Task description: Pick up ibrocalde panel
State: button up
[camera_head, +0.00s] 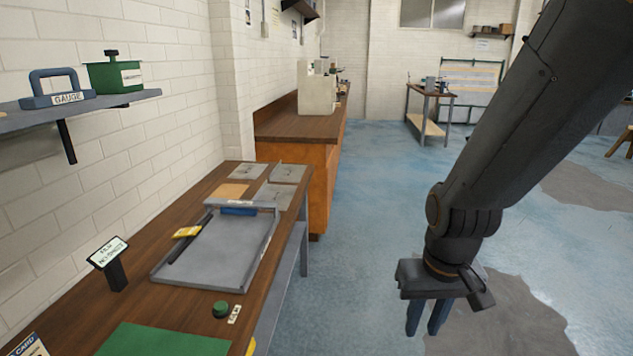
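No readable label tells me which thing is the ibrocalde panel. Flat grey plates lie at the far end of the wooden workbench: one at the left (250,171), one at the right (288,173) and one nearer (275,194). Marks on them are too small to read. A tan square plate (230,190) lies beside them. A green flat sheet (165,341) lies at the bench's near end, partly cut off by the frame. My gripper (425,327) hangs fingers down over the floor, right of the bench. Its fingers are apart with nothing visible between them.
A grey tray-like frame (212,262) with a yellow item and a dark bar fills mid-bench. A small sign (108,255) and a green knob (221,309) stand near it. A wall shelf (75,108) holds a gauge and a green box.

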aim_at(282, 173)
jog(key=z, duration=0.25)
jog(key=i, duration=1.8)
jog(key=u, duration=0.4)
jog(key=i, duration=1.8)
jog(key=u, duration=0.85)
jog(key=i, duration=0.55)
jog(key=u, duration=0.25)
